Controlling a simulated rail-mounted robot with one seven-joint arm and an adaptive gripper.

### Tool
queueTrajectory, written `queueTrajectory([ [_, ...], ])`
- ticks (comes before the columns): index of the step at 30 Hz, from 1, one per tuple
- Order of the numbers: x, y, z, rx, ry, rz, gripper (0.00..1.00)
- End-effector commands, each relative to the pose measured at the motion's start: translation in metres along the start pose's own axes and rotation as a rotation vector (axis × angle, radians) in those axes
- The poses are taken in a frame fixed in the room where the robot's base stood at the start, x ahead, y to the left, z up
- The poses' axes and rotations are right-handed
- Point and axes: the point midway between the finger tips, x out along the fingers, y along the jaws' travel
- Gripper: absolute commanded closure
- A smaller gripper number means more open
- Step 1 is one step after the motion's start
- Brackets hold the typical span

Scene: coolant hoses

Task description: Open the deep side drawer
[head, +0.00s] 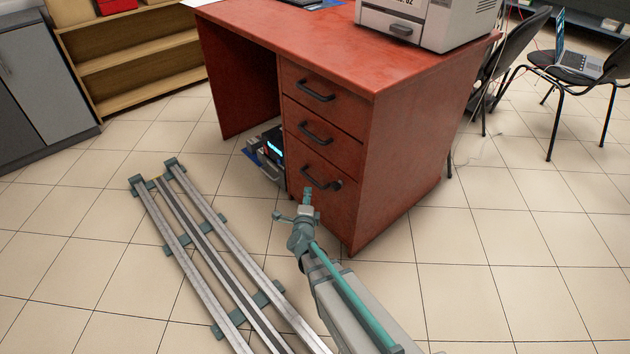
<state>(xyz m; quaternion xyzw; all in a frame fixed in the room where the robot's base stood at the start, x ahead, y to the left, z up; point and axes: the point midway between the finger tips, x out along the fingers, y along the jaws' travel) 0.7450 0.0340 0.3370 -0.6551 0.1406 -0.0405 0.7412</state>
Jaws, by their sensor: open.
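A red-brown desk (385,130) has three stacked drawers on its side pedestal. The deep bottom drawer (335,208) is the tallest of them and looks shut, its front flush with the others. Its dark bow handle (327,184) is on the upper part of the front. My gripper (294,205) is open and empty, in front of the bottom drawer, with one fingertip just below the handle's left end in the picture. I cannot tell whether that fingertip touches the handle or only overlaps it in view.
The middle drawer (322,135) and top drawer (318,95) are shut. A printer (420,22) stands on the desk. A dark device (268,150) sits in the kneehole. My floor rails run at left. Chairs (575,62) stand at right. Open tiled floor (470,300) lies at front right.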

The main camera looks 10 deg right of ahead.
Motion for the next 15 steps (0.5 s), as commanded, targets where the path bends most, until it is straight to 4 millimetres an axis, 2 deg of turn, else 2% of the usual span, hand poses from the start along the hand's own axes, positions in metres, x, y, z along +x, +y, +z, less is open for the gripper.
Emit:
queueTrajectory([
  [4, 0.005, -0.004, -0.004, 0.043, 0.018, -0.023, 0.59],
  [8, 0.019, -0.002, -0.004, 0.044, 0.017, -0.022, 0.59],
  [15, 0.060, -0.002, -0.004, 0.041, 0.015, -0.021, 0.59],
])
